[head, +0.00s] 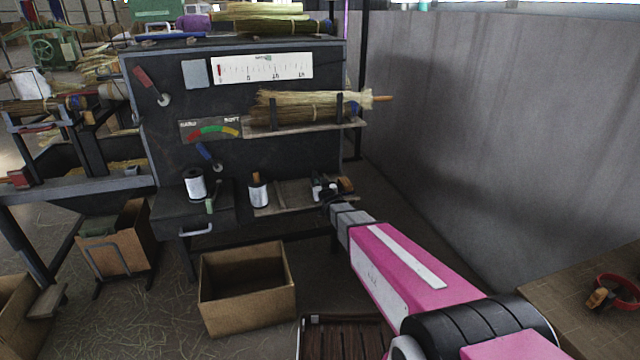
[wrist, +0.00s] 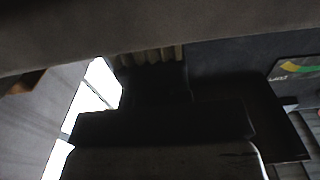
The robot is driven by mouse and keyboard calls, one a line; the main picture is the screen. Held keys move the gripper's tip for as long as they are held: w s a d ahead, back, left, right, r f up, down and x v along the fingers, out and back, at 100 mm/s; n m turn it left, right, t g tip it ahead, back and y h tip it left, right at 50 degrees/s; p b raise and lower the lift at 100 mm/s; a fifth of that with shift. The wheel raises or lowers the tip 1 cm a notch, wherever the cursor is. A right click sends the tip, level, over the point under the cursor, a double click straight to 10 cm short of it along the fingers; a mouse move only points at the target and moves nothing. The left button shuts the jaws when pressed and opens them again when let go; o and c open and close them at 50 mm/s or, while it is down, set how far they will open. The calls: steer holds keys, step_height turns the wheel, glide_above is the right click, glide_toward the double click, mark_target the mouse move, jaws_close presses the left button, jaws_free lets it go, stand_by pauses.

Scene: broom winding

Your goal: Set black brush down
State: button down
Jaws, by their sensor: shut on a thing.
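My gripper (head: 330,208) is at the right end of the workbench's lower shelf, low over its front edge. It is shut on a small dark thing, which I take to be the black brush. The brush's outline is mostly hidden by the gripper and blends with black and white items (head: 325,187) just behind. In the wrist view a dark blocky shape (wrist: 165,122) fills the lower middle; I cannot tell brush from jaws there. Whether the brush touches the shelf (head: 292,193) is not clear.
White thread spools (head: 195,186) (head: 258,193) stand to the left. A straw broom (head: 310,106) lies on the upper shelf (head: 300,128) above. An open cardboard box (head: 248,288) is on the floor below. A grey wall (head: 500,130) rises at the right.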

steer(key=c, duration=1.1)
jaws_free()
steer(key=shift+o, duration=0.2)
steer(key=shift+r, duration=0.55)
steer(key=s+d+f+m+g+h, duration=0.1)
steer(key=s+d+g, duration=0.4)
steer(key=s, duration=0.6)
steer(key=s+d+f+m+g+h, duration=0.1)
steer(key=s+d+g, duration=0.5)
steer(key=s, duration=0.6)
steer(key=s+d+f+m+g+h, duration=0.1)
steer(key=s+d+f+g+h, duration=0.2)
steer(key=s, duration=0.9)
steer(key=d+f+g, duration=0.1)
steer(key=d+g, duration=0.2)
steer(key=d, duration=0.1)
steer(key=shift+s+d+f, duration=0.15)
steer(key=shift+f, duration=0.25)
